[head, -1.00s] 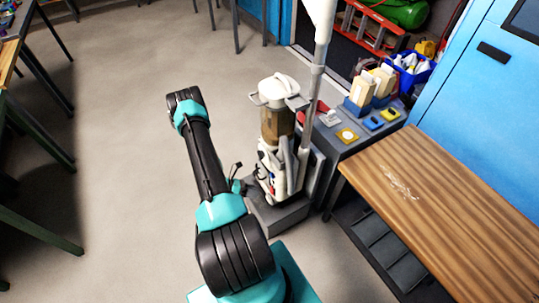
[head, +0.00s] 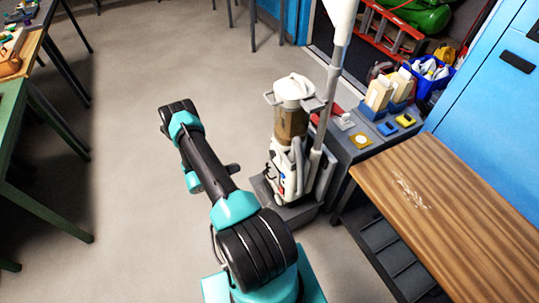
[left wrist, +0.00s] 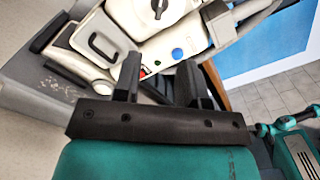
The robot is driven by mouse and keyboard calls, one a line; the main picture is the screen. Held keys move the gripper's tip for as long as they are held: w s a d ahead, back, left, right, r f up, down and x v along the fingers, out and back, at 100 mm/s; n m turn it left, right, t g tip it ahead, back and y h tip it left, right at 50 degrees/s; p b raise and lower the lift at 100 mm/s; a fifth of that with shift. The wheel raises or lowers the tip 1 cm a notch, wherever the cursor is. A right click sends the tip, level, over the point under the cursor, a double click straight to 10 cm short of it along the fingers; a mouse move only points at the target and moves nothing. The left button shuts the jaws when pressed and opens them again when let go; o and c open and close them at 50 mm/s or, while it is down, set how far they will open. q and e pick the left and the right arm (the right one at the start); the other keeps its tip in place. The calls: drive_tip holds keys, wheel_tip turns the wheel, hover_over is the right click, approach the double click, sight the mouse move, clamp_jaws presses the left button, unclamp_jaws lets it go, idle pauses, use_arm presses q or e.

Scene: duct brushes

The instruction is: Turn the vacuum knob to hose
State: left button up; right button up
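The upright vacuum (head: 294,130) stands on a grey block, with a white top, a brownish clear canister and a tall pole. In the left wrist view its white body (left wrist: 195,35) fills the top, with a round knob (left wrist: 160,8) cut by the upper edge. The knob's setting cannot be read. A blue button (left wrist: 177,53) and a small red and green mark sit below it. My left gripper (left wrist: 158,82) is open and empty, its two black fingers pointing at the vacuum's lower body, below the knob. In the head view the arm mostly hides it. My right gripper is not seen.
A wooden bench (head: 450,200) stands right of the vacuum. A grey cabinet (head: 345,165) behind it carries yellow and blue items and cartons. A green-framed table (head: 30,130) is at the left. The floor left of the vacuum is clear.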

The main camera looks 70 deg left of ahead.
sight(272, 154)
use_arm(q)
drive_tip(key=w+a, duration=0.1)
drive_tip(key=w, duration=1.6)
drive_tip(key=shift+a, duration=0.35)
drive_tip(key=shift+c, duration=0.4)
drive_tip(key=c, duration=0.5)
